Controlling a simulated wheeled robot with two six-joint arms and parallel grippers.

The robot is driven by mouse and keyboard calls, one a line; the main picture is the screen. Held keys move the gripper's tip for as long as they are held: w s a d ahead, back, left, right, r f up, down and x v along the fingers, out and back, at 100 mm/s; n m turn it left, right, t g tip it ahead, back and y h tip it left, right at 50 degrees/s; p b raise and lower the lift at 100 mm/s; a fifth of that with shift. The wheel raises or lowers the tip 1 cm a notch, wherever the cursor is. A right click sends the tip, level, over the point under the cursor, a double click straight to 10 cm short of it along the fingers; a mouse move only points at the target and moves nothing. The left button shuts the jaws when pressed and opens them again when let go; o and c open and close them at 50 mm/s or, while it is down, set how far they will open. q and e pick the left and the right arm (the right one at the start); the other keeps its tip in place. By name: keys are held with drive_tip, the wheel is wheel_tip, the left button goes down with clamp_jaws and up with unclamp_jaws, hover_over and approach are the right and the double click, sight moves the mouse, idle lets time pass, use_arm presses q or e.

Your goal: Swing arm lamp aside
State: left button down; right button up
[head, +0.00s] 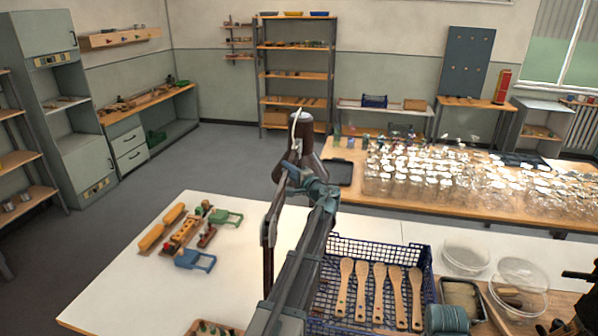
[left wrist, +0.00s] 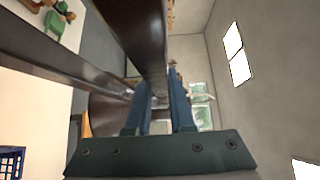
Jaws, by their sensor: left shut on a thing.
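The dark brown arm lamp (head: 303,133) stands over the far part of the white table, with a pale curved piece at its top. My left gripper (head: 303,178) reaches in from the bottom of the head view and is shut on the lamp just below its head. In the left wrist view, the two blue fingers (left wrist: 158,108) close on the lamp, whose dark brown arm (left wrist: 140,35) fills the upper middle. My arm hides part of the lamp's lower arms and its base.
A blue crate (head: 328,265) with several wooden brush handles stands in front. Clear tubs (head: 467,257) are at its right. Many glass jars (head: 450,170) crowd the table behind.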

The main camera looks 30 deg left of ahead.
use_arm(q)
drive_tip(key=shift+s+a, duration=0.1)
drive_tip(key=shift+a, duration=0.2)
drive_tip(key=c, duration=0.8)
unclamp_jaws()
drive_tip(key=v, duration=1.4)
